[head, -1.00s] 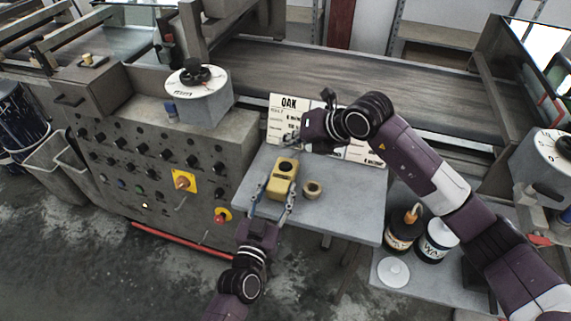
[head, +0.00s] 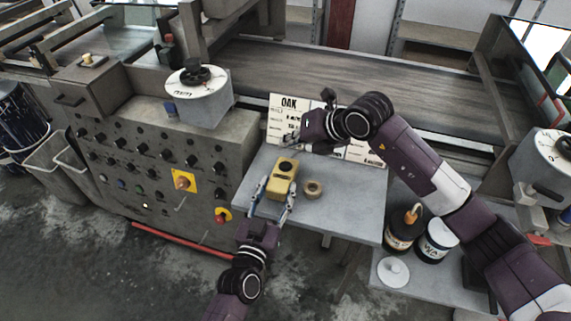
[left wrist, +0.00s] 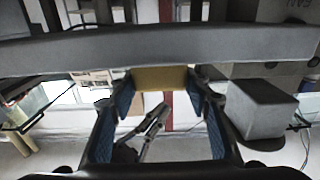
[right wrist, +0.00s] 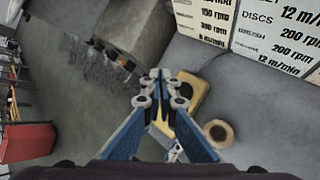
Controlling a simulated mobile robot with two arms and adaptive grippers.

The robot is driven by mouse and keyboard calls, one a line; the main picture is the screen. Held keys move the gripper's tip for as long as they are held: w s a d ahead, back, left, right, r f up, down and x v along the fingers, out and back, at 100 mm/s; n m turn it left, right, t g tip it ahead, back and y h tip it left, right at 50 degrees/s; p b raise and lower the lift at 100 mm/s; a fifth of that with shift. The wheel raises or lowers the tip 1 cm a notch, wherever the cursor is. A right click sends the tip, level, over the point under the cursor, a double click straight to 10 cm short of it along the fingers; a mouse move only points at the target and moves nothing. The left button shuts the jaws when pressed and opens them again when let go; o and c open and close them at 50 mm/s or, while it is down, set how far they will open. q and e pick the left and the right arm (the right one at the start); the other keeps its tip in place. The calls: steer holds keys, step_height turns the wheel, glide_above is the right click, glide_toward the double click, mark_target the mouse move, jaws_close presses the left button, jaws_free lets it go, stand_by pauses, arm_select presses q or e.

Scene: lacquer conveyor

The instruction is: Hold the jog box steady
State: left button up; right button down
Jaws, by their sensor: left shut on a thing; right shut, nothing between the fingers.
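The jog box is a yellow box (head: 283,178) with a dark round button on top, on the grey side table (head: 345,212). My left gripper (head: 272,194) is shut on it, with one finger along each side. In the left wrist view the yellow box (left wrist: 160,78) shows between the blue finger pads. My right gripper (head: 296,142) is above the table's back left part, near the sign. In the right wrist view its fingertips (right wrist: 160,88) are together and empty, and the yellow box (right wrist: 190,97) is partly hidden behind them.
A tan tape roll (head: 313,189) lies right of the box. The OAK sign (head: 288,118) stands at the table's back, partly covered by my right arm. The control panel (head: 150,160) is at left. Cans (head: 437,240) stand on a lower shelf at right.

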mark_target(288, 166)
stand_by(0.8)
step_height(288, 166, up, 4)
steer(key=shift+f, duration=0.1)
stand_by(0.3)
steer(key=shift+f, duration=4.45)
steer(key=shift+f, duration=0.35)
